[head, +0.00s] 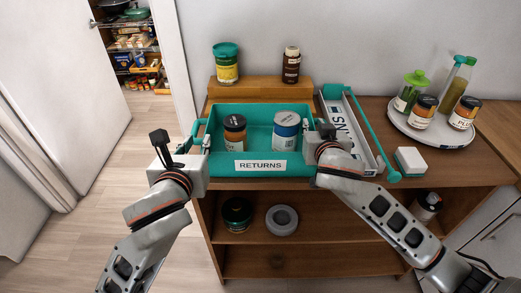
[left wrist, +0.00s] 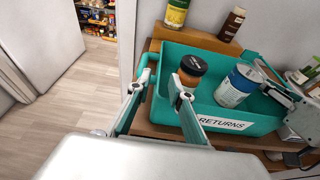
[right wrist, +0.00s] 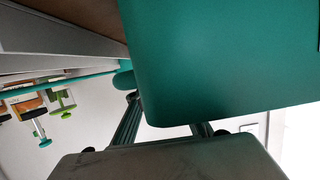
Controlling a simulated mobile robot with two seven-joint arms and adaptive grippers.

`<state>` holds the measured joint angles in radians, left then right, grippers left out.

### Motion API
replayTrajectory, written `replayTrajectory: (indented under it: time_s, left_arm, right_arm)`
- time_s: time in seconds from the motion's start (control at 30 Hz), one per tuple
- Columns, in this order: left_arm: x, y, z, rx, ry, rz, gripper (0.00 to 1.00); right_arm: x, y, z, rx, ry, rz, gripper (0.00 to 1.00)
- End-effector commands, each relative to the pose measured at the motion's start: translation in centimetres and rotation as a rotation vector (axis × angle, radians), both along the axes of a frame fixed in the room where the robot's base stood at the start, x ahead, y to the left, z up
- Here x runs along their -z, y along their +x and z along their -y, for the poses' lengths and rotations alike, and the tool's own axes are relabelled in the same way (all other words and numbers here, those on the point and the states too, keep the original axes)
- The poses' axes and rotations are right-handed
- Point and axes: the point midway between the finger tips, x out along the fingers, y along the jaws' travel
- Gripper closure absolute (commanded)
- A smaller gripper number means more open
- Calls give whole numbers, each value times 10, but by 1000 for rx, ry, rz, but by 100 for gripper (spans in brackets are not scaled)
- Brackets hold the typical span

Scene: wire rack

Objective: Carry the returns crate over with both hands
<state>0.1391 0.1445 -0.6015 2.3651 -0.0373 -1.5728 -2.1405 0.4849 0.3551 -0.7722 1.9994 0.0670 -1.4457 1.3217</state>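The teal returns crate (head: 224,163) stands on the wooden counter with a white RETURNS label on its front. A dark-lidded jar (head: 235,132) and a blue-and-white can (head: 286,131) stand inside it. My left gripper (head: 198,147) is at the crate's left end. In the left wrist view its fingers (left wrist: 160,92) are apart, with the crate's left wall and handle (left wrist: 143,78) between or just beyond them. My right gripper (head: 318,140) is at the right end. In the right wrist view the crate (right wrist: 220,60) partly hides its fingers, which look spread; their tips are unclear.
A wooden riser (head: 262,88) with two jars is behind the crate. A grey tray with a teal bar (head: 372,135) lies close on the right, then a white-and-teal block (head: 410,160) and a round tray (head: 447,138) of bottles. Open floor (head: 140,140) lies left.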

Motion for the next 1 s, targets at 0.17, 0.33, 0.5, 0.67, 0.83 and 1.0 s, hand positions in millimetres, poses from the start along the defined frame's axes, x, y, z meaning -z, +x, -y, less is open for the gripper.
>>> replayTrajectory:
  time_s: [0.17,0.33,0.5,0.67,0.83,1.0]
  left_arm:
    - [-1,-2,0,0,0,0,79]
    - [0,-2,0,0,0,0,79]
    - [0,-1,0,0,0,0,79]
    - [-1,-1,0,0,0,0,79]
    - [-1,-1,0,0,0,0,79]
    - [-1,-1,0,0,0,0,79]
  right_arm:
    - [-4,-17,-1,-2,4,-1,79]
    - [-14,-50,-1,-1,8,-3,79]
    - [-24,-82,-1,-1,7,-2,79]
    - [-31,-103,-1,0,2,-1,79]
    - [-35,-113,0,0,1,0,79]
    - [-35,-114,0,0,0,0,79]
